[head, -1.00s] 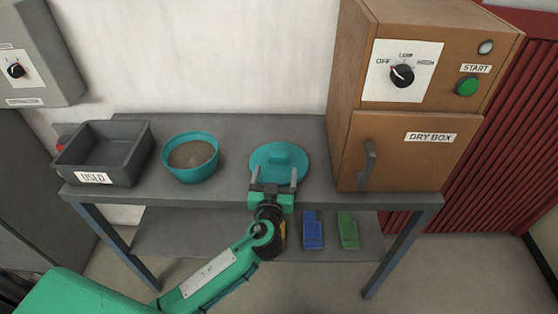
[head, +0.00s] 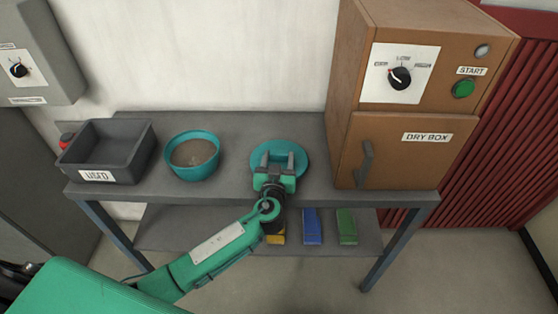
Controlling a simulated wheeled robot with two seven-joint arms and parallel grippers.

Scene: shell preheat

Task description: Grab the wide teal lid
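The wide teal lid (head: 302,161) lies flat near the front of the grey table, right of its middle. It is round, with a raised handle in its middle. My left gripper (head: 277,156) reaches over the lid from the front. Its two grey fingers stand on either side of the handle, close against it, and look shut on it. The fingers and gripper body hide part of the handle and the lid's front edge. The lid appears to rest on the table. My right gripper is not in view.
A teal bowl (head: 192,171) of brown grains stands left of the lid, beside a grey bin marked USED (head: 130,170). A brown dry box (head: 395,150) stands on the right. Yellow, blue (head: 312,227) and green (head: 346,227) items lie on the lower shelf.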

